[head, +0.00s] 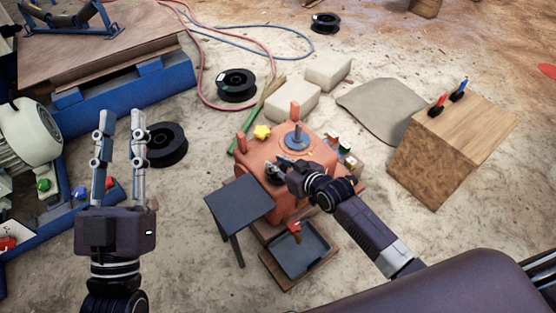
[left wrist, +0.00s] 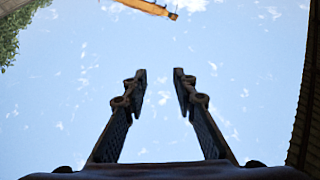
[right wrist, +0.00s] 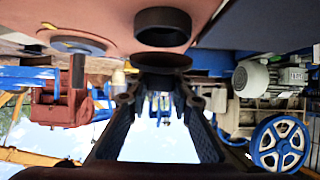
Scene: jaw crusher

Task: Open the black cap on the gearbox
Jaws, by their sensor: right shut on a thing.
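The orange-red gearbox (head: 258,153) stands in the middle of the head view. My right gripper (head: 285,171) reaches its front side from the right. In the right wrist view, which is upside down, the fingertips (right wrist: 163,90) are shut on the dark round black cap (right wrist: 162,62). A short black neck (right wrist: 163,27) stands on the gearbox, and a narrow gap shows between it and the cap. In the head view the fingers partly hide the cap. My left gripper (head: 118,158) is open, empty and raised at the left, away from the gearbox.
A small dark table (head: 240,200) stands just left of the gearbox's front. A dark tray (head: 299,248) lies in front. A yellow knob (head: 262,132) and a grey disc with a shaft (head: 297,138) are on the gearbox top. A wooden block (head: 440,165) stands at the right.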

